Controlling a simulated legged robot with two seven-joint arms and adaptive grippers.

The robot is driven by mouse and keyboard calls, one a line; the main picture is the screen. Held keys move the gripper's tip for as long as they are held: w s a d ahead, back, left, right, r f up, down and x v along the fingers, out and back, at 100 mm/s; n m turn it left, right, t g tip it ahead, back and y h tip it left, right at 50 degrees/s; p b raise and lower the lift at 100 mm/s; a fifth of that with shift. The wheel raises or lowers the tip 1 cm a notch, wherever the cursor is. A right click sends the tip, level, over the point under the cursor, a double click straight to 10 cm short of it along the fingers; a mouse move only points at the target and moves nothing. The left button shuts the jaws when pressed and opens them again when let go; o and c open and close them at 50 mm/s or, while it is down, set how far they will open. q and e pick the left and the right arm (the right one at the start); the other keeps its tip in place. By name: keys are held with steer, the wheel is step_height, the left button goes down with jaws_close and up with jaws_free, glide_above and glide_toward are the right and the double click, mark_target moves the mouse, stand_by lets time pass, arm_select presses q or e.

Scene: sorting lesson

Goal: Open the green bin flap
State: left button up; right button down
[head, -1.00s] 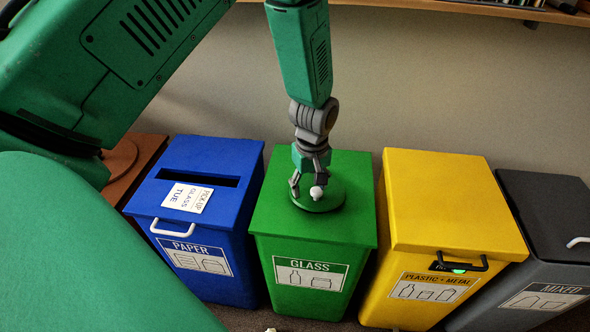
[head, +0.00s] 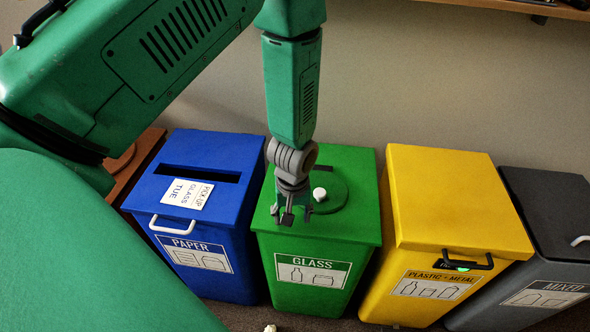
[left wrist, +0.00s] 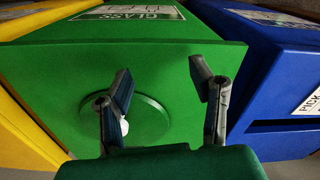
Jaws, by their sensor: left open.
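The green bin (head: 310,262), labelled GLASS, stands between the blue and yellow bins. Its round green flap (head: 338,190) lies flat on the lid, with a white knob (head: 319,193) on it and a dark strip at its far edge. My left gripper (head: 291,213) points down over the lid, to the left and front of the knob, open and empty. In the left wrist view the flap (left wrist: 152,118) lies below the jaws (left wrist: 161,72), and one finger partly hides the knob (left wrist: 124,127). I cannot tell the gap between fingertips and lid. My right gripper is out of view.
The blue paper bin (head: 190,232) with a slot and handle stands left. The yellow bin (head: 445,200) and dark grey mixed bin (head: 545,235) stand right. A shelf (head: 520,8) juts from the wall above. A small pale object (head: 270,328) lies on the floor.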

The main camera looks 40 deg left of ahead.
arm_select(q)
steer(key=w+r+m+p, duration=0.3)
steer(key=w+r+m, duration=0.1)
steer(key=w+r, duration=0.35)
step_height(320, 180, up, 7)
steer(key=m+p, duration=0.1)
steer(key=m, duration=0.2)
glide_above(321, 191)
steer(key=shift+h, duration=0.3)
steer(key=f, duration=0.4)
steer(key=a+f, duration=0.1)
steer(key=f, duration=0.2)
steer(key=shift+s+f, duration=0.1)
steer(key=f, duration=0.3)
steer(key=d+f+b, duration=0.1)
steer(key=f, duration=0.2)
steer(key=shift+d+f, duration=0.2)
steer(key=shift+f, duration=0.05)
steer(key=shift+a+f, duration=0.2)
steer(key=shift+a, duration=0.25)
steer(key=c, duration=0.9)
jaws_close()
steer(key=shift+d, duration=0.3)
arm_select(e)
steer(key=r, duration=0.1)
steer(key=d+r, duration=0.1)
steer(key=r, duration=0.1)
